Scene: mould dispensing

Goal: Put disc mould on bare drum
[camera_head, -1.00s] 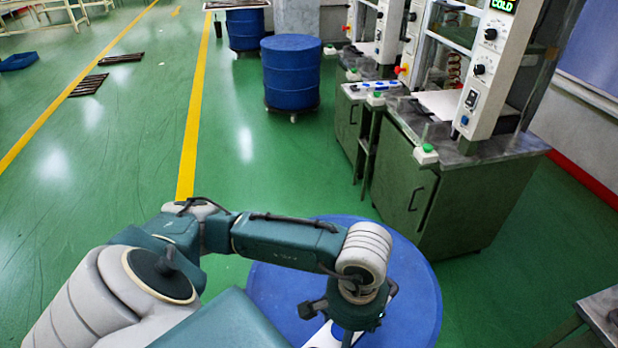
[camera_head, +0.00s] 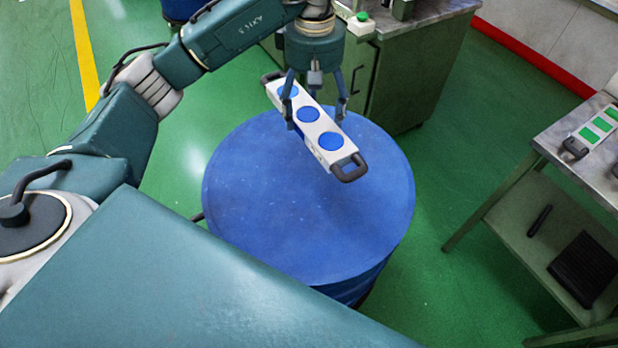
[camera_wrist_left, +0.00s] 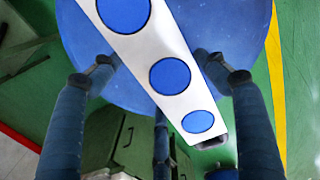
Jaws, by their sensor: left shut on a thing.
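The disc mould (camera_head: 328,148) is a white bar with blue round discs and a dark handle at each end. My left gripper (camera_head: 315,120) is shut on its middle part and holds it at a slant over the far part of a blue drum (camera_head: 300,230). The drum's visible top is bare. The mould seems raised above it, though the exact gap is hard to tell. In the left wrist view the mould (camera_wrist_left: 185,98) runs between the fingers, with the drum top (camera_wrist_left: 75,30) behind it. My right gripper is not in view.
A metal table (camera_head: 545,145) at the right bears another mould (camera_head: 600,130) with green squares; dark items lie on its lower shelf. A green cabinet (camera_head: 420,80) stands behind the drum. Part of another blue drum (camera_head: 185,8) shows at the top. Green floor lies between.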

